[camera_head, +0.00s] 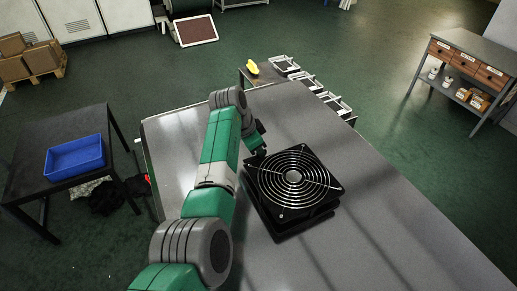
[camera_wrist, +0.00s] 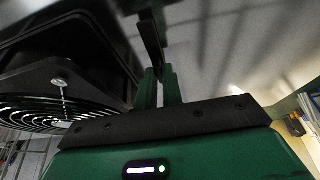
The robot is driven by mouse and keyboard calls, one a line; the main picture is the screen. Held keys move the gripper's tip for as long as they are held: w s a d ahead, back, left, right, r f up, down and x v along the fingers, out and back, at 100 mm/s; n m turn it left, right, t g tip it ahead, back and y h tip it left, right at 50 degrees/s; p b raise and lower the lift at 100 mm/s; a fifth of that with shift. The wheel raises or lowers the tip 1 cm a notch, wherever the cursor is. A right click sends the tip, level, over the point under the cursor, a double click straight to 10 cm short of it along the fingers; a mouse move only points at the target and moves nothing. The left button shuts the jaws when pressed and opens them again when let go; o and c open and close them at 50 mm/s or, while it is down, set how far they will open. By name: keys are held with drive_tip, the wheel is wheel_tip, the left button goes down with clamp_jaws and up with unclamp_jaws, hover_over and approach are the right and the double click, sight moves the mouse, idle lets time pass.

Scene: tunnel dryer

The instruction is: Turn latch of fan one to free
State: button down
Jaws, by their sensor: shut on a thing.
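A black square fan (camera_head: 322,172) with a round wire grille lies grille-up on the grey metal surface (camera_head: 370,220). My gripper (camera_head: 258,151) is at the fan's upper left corner in the head view. In the wrist view, my gripper's two green fingers (camera_wrist: 158,74) are shut on a thin dark upright piece, which looks like the latch (camera_wrist: 151,38). The fan's black frame and grille (camera_wrist: 50,112) are close on the left there. The latch is too small and dark in the head view to tell its angle.
A black table (camera_head: 28,192) with a blue tray (camera_head: 76,172) stands at the left. Several metal frames (camera_head: 310,83) and a yellow object (camera_head: 252,67) are beyond the surface's far edge. A drawer bench (camera_head: 475,58) stands at the right. The surface's front right is clear.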

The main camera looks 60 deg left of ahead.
sight(250, 159)
drive_tip(key=c, duration=1.5)
unclamp_jaws()
drive_tip(key=shift+c, duration=0.2)
drive_tip(key=v, duration=0.8)
